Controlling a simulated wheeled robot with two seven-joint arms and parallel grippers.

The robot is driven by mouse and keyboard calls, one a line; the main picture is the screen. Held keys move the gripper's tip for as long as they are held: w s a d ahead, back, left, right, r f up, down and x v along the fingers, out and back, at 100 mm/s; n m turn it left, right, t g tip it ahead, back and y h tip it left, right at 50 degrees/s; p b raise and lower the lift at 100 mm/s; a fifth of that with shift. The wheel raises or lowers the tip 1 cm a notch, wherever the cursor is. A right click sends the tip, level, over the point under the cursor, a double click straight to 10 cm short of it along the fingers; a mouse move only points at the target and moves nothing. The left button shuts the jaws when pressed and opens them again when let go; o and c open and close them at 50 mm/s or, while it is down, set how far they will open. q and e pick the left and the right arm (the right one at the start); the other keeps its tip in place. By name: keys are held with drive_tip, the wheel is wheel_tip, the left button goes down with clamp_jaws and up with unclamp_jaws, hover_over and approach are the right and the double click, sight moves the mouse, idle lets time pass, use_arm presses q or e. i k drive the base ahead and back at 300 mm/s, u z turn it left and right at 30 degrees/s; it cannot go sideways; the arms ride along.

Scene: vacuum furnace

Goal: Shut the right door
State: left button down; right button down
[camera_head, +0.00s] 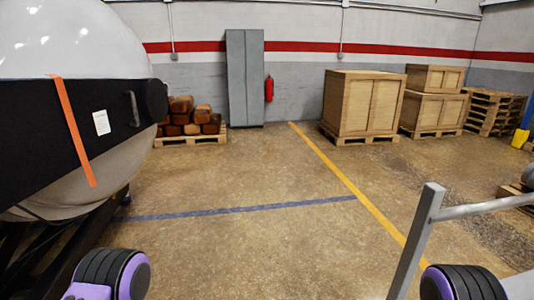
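A large white domed body (70,38) fills the left edge, crossed by a wide black band (60,108). The band carries a grey handle (132,108), a white label (101,122) and an orange strap (74,132). It looks like part of the furnace, perhaps a door; I cannot tell whether it is the right door or how far it stands open. Its left side is cut off by the frame. Purple and black parts of my arms show at the bottom left and bottom right. Neither gripper is in view.
A grey metal rail (418,240) stands at the right front. Ahead, the concrete floor is clear, with blue (235,210) and yellow (350,185) lines. At the back are a grey cabinet (245,78), a fire extinguisher (269,89), wooden crates (363,105) and loaded pallets (191,138).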

sight(82, 103)
drive_tip(key=i, duration=4.45)
drive_tip(key=u, duration=1.1)
